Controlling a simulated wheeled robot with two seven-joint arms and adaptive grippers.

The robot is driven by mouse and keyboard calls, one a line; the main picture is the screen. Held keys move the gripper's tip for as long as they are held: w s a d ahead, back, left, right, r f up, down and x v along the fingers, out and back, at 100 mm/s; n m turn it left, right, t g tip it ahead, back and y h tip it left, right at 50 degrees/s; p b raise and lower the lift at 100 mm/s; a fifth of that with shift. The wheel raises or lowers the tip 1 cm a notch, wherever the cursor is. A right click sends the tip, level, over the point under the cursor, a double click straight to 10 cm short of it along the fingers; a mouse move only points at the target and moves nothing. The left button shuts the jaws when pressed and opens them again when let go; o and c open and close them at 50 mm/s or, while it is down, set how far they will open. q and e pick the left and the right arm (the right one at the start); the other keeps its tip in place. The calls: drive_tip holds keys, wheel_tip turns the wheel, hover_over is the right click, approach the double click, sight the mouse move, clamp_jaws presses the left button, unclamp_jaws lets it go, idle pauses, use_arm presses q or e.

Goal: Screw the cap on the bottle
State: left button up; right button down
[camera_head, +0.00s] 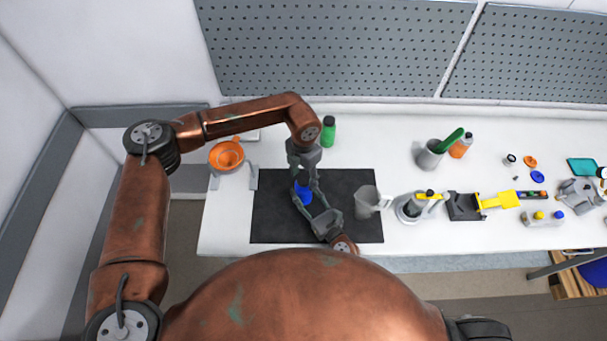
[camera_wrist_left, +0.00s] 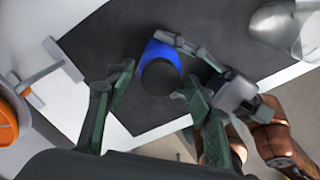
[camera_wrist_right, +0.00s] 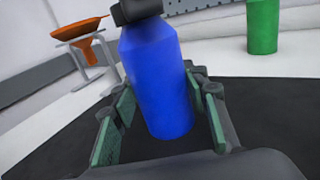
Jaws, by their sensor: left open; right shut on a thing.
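The blue bottle (camera_head: 302,194) stands over the black mat (camera_head: 270,222), and it fills the middle of the right wrist view (camera_wrist_right: 160,85). The black cap (camera_wrist_right: 140,10) sits on top of the bottle; how tightly it is seated cannot be told. My right gripper (camera_wrist_right: 160,112) is shut on the bottle's body, a finger on each side; it also shows in the head view (camera_head: 315,205). My left gripper (camera_head: 303,172) points down from above the bottle. In the left wrist view its fingers (camera_wrist_left: 150,100) are open, apart from the cap (camera_wrist_left: 160,78) between them.
An orange funnel (camera_head: 226,155) on a stand is left of the mat. A green bottle (camera_head: 328,132) stands behind it. A grey jug (camera_head: 367,201) is on the mat's right side, with several tools and containers farther right. The mat's left part is clear.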

use_arm(q)
drive_tip(key=shift+c, duration=0.3)
drive_tip(key=c, duration=1.2)
drive_tip(key=shift+m, duration=1.1)
drive_tip(key=o, duration=1.4)
drive_tip(key=shift+c, duration=0.2)
wheel_tip(320, 180, up, 12)
use_arm(e)
drive_tip(key=c, duration=1)
unclamp_jaws()
drive_tip(key=shift+c, duration=0.2)
